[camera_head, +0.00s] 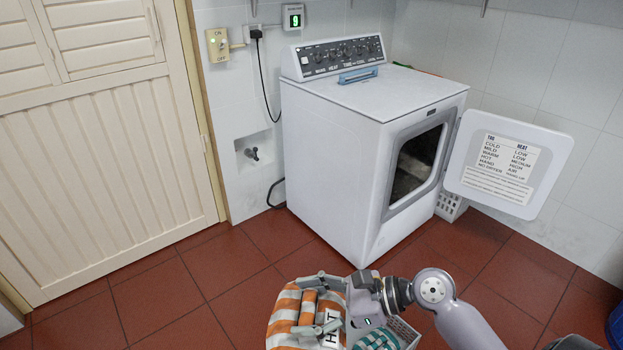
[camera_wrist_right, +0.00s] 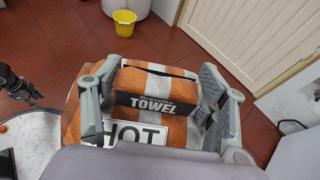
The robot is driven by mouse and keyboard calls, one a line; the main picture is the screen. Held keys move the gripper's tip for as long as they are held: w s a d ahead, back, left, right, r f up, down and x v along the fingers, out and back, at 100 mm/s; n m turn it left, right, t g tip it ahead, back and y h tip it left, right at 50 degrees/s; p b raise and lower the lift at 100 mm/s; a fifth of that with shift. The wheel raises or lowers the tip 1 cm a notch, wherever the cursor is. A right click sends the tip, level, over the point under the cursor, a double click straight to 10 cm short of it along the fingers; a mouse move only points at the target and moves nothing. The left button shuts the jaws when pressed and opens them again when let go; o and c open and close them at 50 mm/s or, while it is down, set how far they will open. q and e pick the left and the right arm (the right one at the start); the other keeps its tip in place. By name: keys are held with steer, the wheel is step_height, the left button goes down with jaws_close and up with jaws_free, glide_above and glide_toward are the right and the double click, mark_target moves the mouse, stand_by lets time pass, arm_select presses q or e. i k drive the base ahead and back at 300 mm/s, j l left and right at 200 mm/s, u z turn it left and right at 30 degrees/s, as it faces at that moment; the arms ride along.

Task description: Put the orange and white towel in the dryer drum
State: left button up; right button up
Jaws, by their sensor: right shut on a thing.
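The orange and white towel (camera_head: 308,307) is a striped roll with a dark "TOWEL" band in the right wrist view (camera_wrist_right: 155,92). My right gripper (camera_head: 318,303) is shut on it, with one finger on either side. It is over a larger orange-and-white striped bundle with a "HOT" label; I cannot tell whether they touch. The dryer (camera_head: 335,160) stands beyond, its door (camera_head: 510,165) swung open to the right. The dark drum opening (camera_head: 415,165) faces right; its inside is mostly shadowed. A dark part at the left of the right wrist view seems to be my left gripper (camera_wrist_right: 20,87).
The striped bundle (camera_head: 282,325) and a green and white cloth (camera_head: 378,340) lie in a pale basket (camera_head: 407,333). Red floor tiles (camera_head: 240,260) are clear before the dryer. A yellow bucket (camera_wrist_right: 125,22) shows in the right wrist view. A blue object stands at far right.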

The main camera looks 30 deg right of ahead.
mark_target(395, 182)
steer(key=l+u, duration=0.45)
steer(key=l, duration=0.25)
steer(key=k+l+u, duration=0.1)
steer(key=l+u, duration=0.3)
steer(key=l, duration=0.3)
steer(key=k+l, duration=0.1)
steer(key=l, duration=0.5)
steer(key=k+l, duration=0.1)
steer(key=l, duration=0.5)
steer(key=k+l, duration=0.1)
steer(key=l, duration=0.45)
steer(key=k+l, duration=0.1)
steer(key=l, duration=0.5)
steer(key=k+l, duration=0.1)
steer(key=l, duration=0.5)
steer(key=k+l, duration=0.15)
steer(key=l, duration=0.45)
steer(key=k+l, duration=0.1)
steer(key=l, duration=0.45)
steer(key=k+l, duration=0.1)
steer(key=l, duration=0.5)
